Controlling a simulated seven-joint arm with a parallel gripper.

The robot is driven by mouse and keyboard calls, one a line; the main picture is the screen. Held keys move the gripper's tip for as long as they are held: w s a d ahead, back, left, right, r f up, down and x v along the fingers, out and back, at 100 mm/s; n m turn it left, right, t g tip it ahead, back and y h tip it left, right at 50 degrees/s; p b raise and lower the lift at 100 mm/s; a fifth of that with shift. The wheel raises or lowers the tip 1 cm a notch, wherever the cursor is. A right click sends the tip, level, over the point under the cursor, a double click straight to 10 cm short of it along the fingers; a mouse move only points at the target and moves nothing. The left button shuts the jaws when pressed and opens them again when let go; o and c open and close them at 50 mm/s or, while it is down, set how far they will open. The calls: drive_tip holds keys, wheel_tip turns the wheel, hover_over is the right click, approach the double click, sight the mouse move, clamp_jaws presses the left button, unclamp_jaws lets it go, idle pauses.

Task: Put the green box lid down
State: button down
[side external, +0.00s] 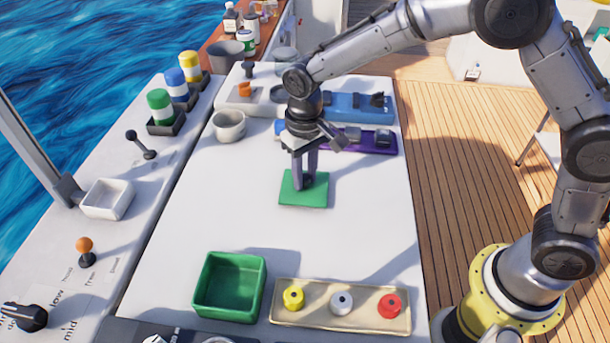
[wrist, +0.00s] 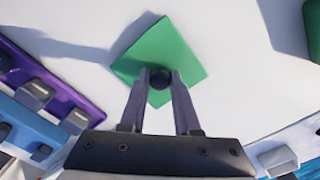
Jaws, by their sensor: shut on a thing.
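The green box lid (side external: 304,196) is a flat green square with a dark round knob. It is at the middle of the white table, and I cannot tell whether it rests on the surface or is slightly above it. My gripper (side external: 305,184) points down and is shut on the lid's knob. In the wrist view the lid (wrist: 163,50) shows beyond the fingertips, and the dark knob (wrist: 160,79) sits between them. The green box (side external: 230,287) stands open at the front left of the table, apart from the lid.
A tan tray (side external: 341,318) with yellow, grey and red pieces lies right of the green box. A purple tray (side external: 381,141) and a blue tray (side external: 357,106) are behind my gripper. A grey cup (side external: 228,125) stands back left. The table between lid and box is clear.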

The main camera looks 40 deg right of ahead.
drive_tip(key=shift+f, duration=0.35)
drive_tip(key=shift+f, duration=0.15)
drive_tip(key=c, duration=0.6)
unclamp_jaws()
